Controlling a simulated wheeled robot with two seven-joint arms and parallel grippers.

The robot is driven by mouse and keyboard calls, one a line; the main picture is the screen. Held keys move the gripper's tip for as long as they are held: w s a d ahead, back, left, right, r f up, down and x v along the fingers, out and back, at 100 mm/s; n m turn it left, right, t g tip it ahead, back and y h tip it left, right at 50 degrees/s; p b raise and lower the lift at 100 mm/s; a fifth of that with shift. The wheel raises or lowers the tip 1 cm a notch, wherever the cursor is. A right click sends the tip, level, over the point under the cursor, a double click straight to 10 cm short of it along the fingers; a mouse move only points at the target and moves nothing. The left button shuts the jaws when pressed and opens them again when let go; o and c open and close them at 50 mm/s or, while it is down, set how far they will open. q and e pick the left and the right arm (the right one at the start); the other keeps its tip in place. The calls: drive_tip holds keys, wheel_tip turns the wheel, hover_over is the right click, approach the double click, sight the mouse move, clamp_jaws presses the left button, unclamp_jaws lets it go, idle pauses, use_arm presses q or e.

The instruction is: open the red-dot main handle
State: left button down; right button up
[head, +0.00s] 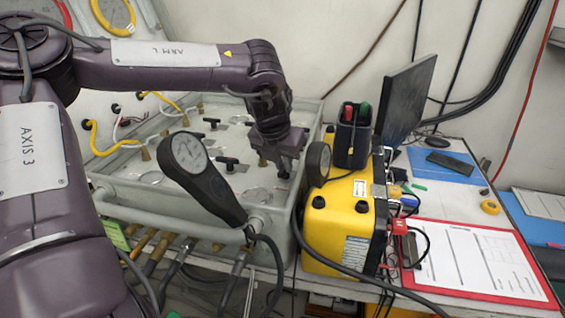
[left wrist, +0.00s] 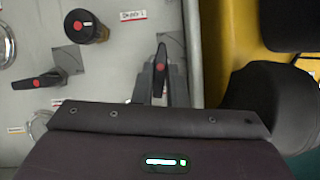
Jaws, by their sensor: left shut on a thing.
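The air panel (head: 150,188) is a pale grey box with gauges, hoses and black T-handles on top. In the left wrist view a black handle with a red dot (left wrist: 160,66) stands at the panel's right edge, its bar running roughly up and down the picture. My left gripper (left wrist: 160,85) is shut on this handle, with a finger on each side. In the head view my left gripper (head: 286,166) reaches down to the panel's right side and hides most of that handle. Another red-dot black handle (left wrist: 37,82) lies nearly crosswise to the left. My right gripper is not in view.
A brass-based black knob with a red dot (left wrist: 88,25) sits up and left of the gripper. A yellow case (head: 338,232) and a round black gauge (head: 318,163) stand close on the right. A handheld gauge (head: 200,175) rises in front of the panel.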

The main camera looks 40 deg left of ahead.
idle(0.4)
use_arm(q)
drive_tip(key=c, duration=1.5)
unclamp_jaws()
drive_tip(key=shift+o, duration=0.2)
drive_tip(key=a+v, duration=0.1)
drive_tip(key=v, duration=0.6)
drive_tip(key=shift+d+r+b, duration=0.35)
drive_tip(key=shift+d+r, duration=0.05)
drive_tip(key=shift+d, duration=0.15)
drive_tip(key=shift+s, duration=0.15)
